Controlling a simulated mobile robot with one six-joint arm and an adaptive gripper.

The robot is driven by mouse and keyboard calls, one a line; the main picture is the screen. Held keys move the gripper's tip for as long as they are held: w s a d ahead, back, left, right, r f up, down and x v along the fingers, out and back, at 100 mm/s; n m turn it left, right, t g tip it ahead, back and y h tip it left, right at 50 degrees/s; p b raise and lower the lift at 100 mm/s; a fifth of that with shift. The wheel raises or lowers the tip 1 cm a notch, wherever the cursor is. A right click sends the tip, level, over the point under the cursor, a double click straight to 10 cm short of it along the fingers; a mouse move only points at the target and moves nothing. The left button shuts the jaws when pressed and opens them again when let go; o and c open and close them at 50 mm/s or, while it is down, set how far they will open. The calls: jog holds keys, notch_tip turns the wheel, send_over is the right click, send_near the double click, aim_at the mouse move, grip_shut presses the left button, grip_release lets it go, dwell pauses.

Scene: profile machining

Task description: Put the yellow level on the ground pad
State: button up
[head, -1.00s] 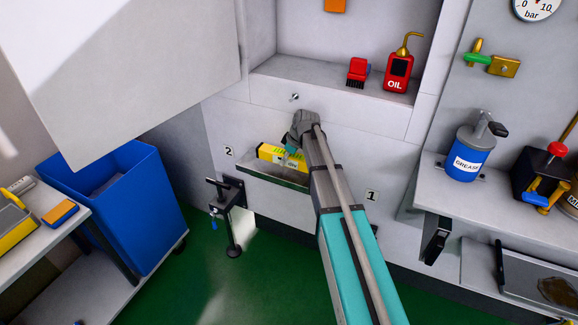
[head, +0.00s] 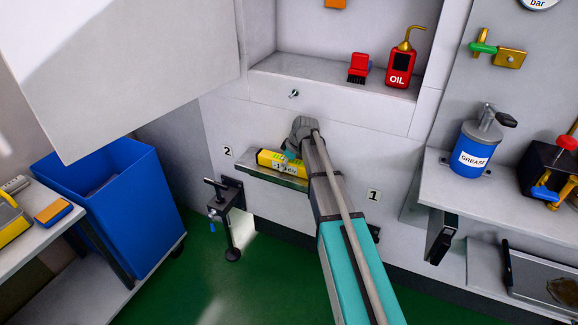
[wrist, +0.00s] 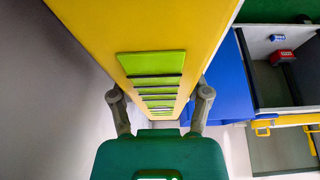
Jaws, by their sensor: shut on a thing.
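The yellow level (head: 270,160) is a long yellow bar with a pale label, lying roughly along a narrow metal ledge on the wall. That ledge, which looks like the ground pad (head: 252,175), sits between the number plates 2 and 1. The level is over the pad or on it; I cannot tell whether they touch. My gripper (wrist: 160,98) is shut on the level, with a finger on each side of it. In the wrist view the level (wrist: 195,30) fills the upper middle, with green strips on its face. My arm hides the pad's right end.
A black clamp (head: 226,205) hangs just left of and below the pad. A blue bin (head: 130,200) stands further left. An alcove above holds a red brush (head: 358,66) and a red oil can (head: 400,68). A shelf (head: 450,190) with a grease pot (head: 476,150) is at right.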

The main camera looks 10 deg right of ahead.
jog(key=shift+f, duration=0.15)
jog(key=o, duration=1.3)
jog(key=shift+o, duration=0.2)
jog(key=shift+r, duration=0.25)
jog(key=p+v, duration=0.3)
jog(key=shift+d+r+p, duration=0.1)
jog(key=shift+r+p, duration=0.25)
jog(key=p+v, duration=0.7)
jog(key=v, duration=0.1)
jog(key=shift+s, duration=0.15)
jog(key=shift+d, duration=0.1)
jog(key=shift+s, duration=0.1)
